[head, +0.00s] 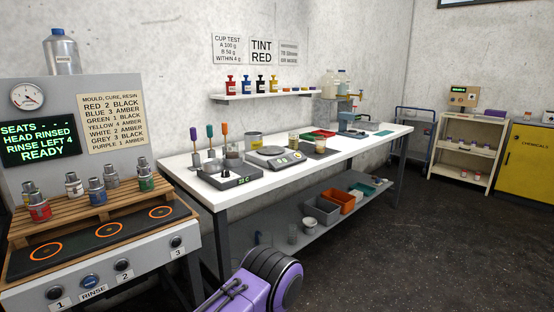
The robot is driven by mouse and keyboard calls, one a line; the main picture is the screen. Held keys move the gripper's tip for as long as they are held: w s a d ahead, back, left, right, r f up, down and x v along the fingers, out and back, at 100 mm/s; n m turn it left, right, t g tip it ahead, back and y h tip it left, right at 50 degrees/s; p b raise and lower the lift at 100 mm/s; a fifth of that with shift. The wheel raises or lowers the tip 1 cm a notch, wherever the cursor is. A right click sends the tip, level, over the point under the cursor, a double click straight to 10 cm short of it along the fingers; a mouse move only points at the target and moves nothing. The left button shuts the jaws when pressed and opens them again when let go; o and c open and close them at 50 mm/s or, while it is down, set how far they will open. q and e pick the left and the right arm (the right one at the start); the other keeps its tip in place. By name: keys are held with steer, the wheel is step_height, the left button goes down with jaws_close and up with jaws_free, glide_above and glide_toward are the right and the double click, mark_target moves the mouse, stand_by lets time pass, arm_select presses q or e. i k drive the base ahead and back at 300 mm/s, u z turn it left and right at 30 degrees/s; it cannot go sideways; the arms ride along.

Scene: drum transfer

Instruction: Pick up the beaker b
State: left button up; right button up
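No label reading "b" can be made out, so I cannot tell which vessel is beaker b. On the lower shelf, a small white cup (310,227) stands near a clear vessel (292,233), which is faint at this size. Neither of my grippers is in view. Only a purple link of my own arm shows at the bottom middle.
A drum station (95,284) with several small drums on a wooden rack stands at the left. A hotplate-like unit (229,174) and a scale (275,158) are on the bench. Grey and orange bins (322,210) sit below. The dark floor at the right is clear.

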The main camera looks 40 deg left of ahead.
mark_target(231, 148)
steer(key=z, duration=0.3)
steer(key=i, duration=2.35)
steer(key=u, duration=1.3)
steer(key=i, duration=0.8)
steer(key=u, duration=0.9)
